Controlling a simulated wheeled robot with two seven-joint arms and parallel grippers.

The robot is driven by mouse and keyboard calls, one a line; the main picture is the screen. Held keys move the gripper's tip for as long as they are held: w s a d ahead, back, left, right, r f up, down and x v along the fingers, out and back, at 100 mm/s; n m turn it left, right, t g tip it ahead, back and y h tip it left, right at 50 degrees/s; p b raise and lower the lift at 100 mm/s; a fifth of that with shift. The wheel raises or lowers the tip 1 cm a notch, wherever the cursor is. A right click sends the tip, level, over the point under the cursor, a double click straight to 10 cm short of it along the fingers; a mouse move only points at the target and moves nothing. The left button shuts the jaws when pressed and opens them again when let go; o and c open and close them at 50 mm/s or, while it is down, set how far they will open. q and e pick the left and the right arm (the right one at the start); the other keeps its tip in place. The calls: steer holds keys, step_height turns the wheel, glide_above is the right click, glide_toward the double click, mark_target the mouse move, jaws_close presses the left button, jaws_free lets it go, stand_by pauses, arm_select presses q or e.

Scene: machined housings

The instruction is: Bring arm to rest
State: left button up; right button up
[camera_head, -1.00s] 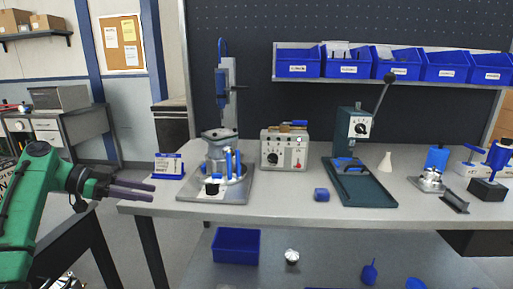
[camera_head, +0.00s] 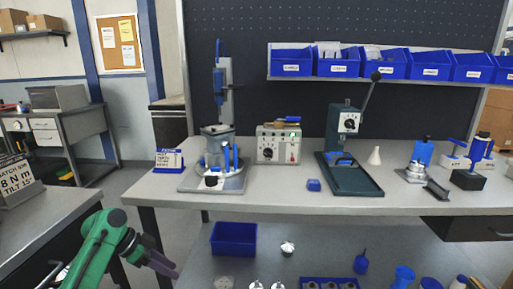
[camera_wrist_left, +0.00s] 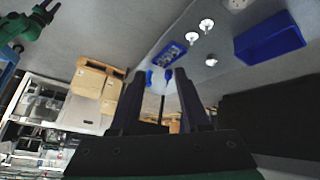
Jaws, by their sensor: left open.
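My left gripper (camera_head: 162,262) hangs low at the left in the head view, in front of the workbench's front left corner and below the top. Its dark fingers point right and slightly down. In the left wrist view the two fingers of my left gripper (camera_wrist_left: 160,78) stand apart with nothing between them. A green arm, seemingly my right one, shows at the top left of the left wrist view. Its dark gripper (camera_wrist_left: 45,10) is too small to read.
The grey workbench (camera_head: 270,202) carries a press fixture (camera_head: 215,160), a control box (camera_head: 279,144) and a green arbor press (camera_head: 345,150). A blue bin (camera_head: 234,239) and small parts sit on its lower shelf. Another table (camera_head: 45,230) stands close at the left.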

arm_select(q)
steer(key=s+d+f+n+y, duration=0.2)
steer(key=s+d+f+y, duration=0.1)
steer(key=s+f, duration=0.55)
steer(key=s+a+f+n+t+y, duration=0.2)
steer(key=s+n+y, duration=0.35)
steer(key=s, duration=1.05)
step_height(320, 180, down, 21)
steer(key=s+n+g+h, duration=0.1)
steer(key=n+g, duration=0.1)
steer(key=s+a+f+g, duration=0.1)
steer(key=s+a+f, duration=0.2)
steer(key=s+f, duration=1.35)
step_height(320, 180, up, 13)
steer(key=s+p, duration=0.1)
steer(key=p, duration=1.1)
steer(key=shift+s+d+f+m, duration=0.15)
steer(key=shift+s+f+m, duration=0.1)
steer(key=shift+m, duration=0.1)
